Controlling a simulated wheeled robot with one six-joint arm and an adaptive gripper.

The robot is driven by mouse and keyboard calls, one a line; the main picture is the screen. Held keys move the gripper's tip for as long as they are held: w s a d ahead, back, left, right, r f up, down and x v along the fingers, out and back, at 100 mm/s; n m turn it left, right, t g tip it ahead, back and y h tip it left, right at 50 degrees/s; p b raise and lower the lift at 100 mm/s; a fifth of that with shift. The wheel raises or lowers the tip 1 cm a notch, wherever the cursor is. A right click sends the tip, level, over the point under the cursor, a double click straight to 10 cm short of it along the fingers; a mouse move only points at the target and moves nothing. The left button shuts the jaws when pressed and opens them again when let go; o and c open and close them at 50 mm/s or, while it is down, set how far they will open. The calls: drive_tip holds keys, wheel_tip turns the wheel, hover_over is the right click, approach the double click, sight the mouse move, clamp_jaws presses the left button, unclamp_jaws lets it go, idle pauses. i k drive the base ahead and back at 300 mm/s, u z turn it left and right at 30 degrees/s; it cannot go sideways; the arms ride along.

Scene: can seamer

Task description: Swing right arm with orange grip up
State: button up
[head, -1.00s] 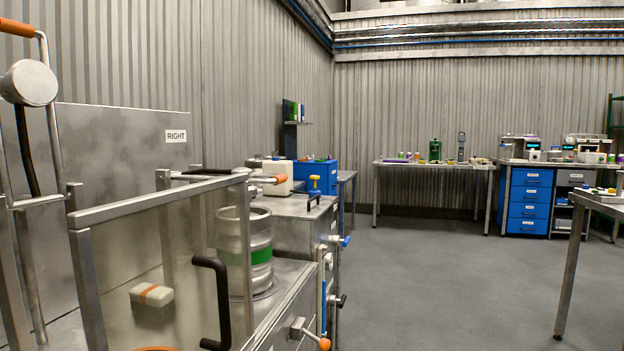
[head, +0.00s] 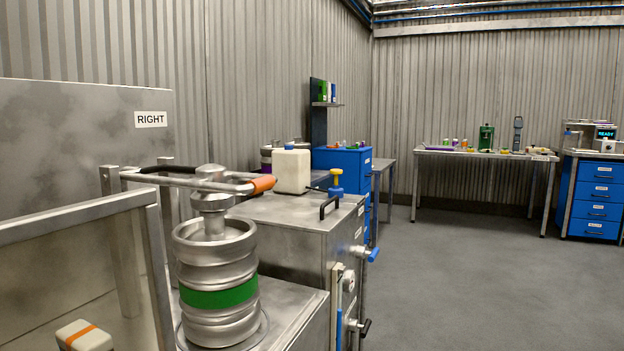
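The right arm (head: 190,183) is a tubular metal frame lying about level over the machine, below the RIGHT label (head: 150,119). Its orange grip (head: 263,184) is at its right end, above and to the right of a steel keg. The keg (head: 215,258) has a green band and stands upright on a round plate. A metal fitting (head: 212,205) rises from the keg's top, within the frame's outline; whether they touch cannot be told. My gripper is not in view.
A metal guard rail (head: 80,215) crosses the left foreground. A white block with an orange stripe (head: 84,337) lies behind it. A steel cabinet (head: 300,230) with a white canister (head: 291,170) adjoins on the right. The grey floor (head: 470,275) to the right is clear.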

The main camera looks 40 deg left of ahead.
sight(193, 184)
drive_tip(key=u, duration=0.1)
drive_tip(key=i, duration=0.65)
drive_tip(key=u, duration=1.05)
drive_tip(key=i, duration=0.6)
drive_tip(key=u, duration=0.7)
